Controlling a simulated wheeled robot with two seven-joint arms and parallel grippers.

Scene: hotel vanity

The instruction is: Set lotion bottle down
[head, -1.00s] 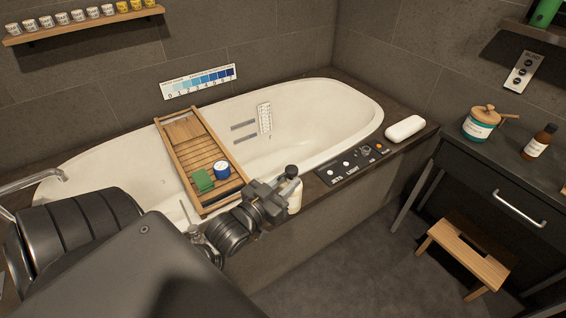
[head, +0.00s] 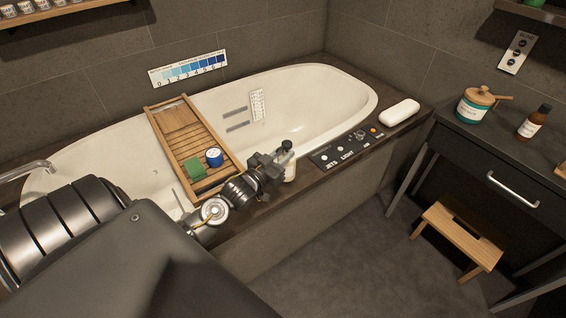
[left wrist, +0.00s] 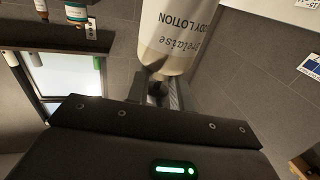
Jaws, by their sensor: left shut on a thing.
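The lotion bottle (head: 290,172) is white with a dark cap and stands roughly upright in the head view, at the near rim of the bathtub (head: 240,222). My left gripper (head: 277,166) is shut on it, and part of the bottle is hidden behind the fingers. In the left wrist view the bottle (left wrist: 178,38) shows large between the fingers, with "BODY LOTION" printed upside down. I cannot tell whether its base touches the rim. My right gripper is not in view.
A control panel (head: 347,150) lies on the rim right of the bottle, with a white soap-like block (head: 399,112) beyond. A wooden stool (head: 462,236) stands on the floor.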

